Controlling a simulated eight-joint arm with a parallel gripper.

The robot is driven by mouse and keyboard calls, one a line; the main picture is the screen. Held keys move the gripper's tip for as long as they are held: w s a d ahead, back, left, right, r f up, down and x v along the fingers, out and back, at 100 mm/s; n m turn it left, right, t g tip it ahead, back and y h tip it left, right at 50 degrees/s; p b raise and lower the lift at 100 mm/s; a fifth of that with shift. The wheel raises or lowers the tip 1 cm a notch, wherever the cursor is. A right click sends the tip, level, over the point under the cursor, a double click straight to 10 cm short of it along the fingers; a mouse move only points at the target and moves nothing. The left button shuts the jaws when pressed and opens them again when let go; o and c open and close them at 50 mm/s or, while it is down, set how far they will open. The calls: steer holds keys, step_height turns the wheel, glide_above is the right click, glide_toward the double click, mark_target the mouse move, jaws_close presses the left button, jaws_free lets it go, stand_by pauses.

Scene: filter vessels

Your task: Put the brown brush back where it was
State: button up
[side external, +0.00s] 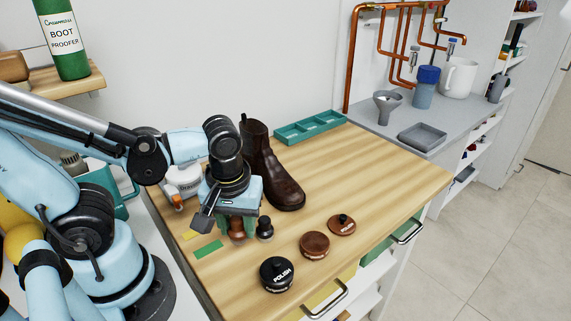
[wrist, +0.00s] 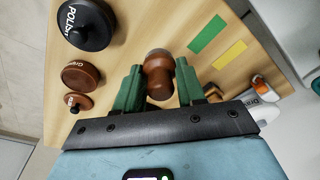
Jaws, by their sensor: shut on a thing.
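The brown brush (wrist: 158,68) has a rounded brown top and sits between the green fingers of my gripper (wrist: 158,82) in the wrist view. The fingers are shut on it. In the side view my gripper (side external: 238,223) points down over the left part of the wooden bench, with the brown brush (side external: 237,229) low between the fingers. I cannot tell whether its bottom touches the bench. A green patch (side external: 207,250) and a yellow patch (side external: 191,235) lie on the bench to the left of my gripper.
A brown boot (side external: 275,175) stands behind my gripper. A black polish tin (side external: 277,274) and two brown tins (side external: 315,245) are at the front right. A teal divided tray (side external: 310,127) lies at the back. The right bench area is clear.

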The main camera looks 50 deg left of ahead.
mark_target(240, 236)
steer(key=shift+w+a+f, duration=0.45)
steer(key=shift+a, duration=0.2)
steer(key=shift+d+f, duration=0.1)
steer(key=shift+f, duration=1.85)
steer(key=shift+f, duration=0.1)
steer(key=o, duration=0.9)
steer(key=shift+s, duration=0.1)
